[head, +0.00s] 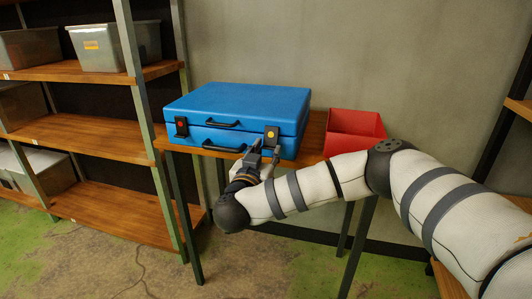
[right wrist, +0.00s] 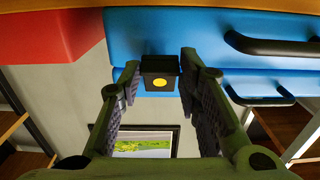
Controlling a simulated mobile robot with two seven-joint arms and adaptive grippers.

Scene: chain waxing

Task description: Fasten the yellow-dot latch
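A closed blue case (head: 235,108) sits on a wooden table. On its front, the black yellow-dot latch (head: 272,136) is at the right and the black red-dot latch (head: 181,126) at the left. My right gripper (head: 264,151) is at the case front, just below the yellow-dot latch. In the right wrist view, which looks upside down, the yellow-dot latch (right wrist: 159,82) lies between the two spread fingers of my right gripper (right wrist: 158,76). Its right finger is very close to it; I cannot tell whether they touch. I cannot tell whether this latch is fastened. My left gripper is not in view.
A red open bin (head: 355,132) stands right of the case on the table (head: 315,140). Black handles (head: 222,124) are on the case front between the latches. Shelves with grey bins (head: 115,45) stand at the left. A wall is behind the table.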

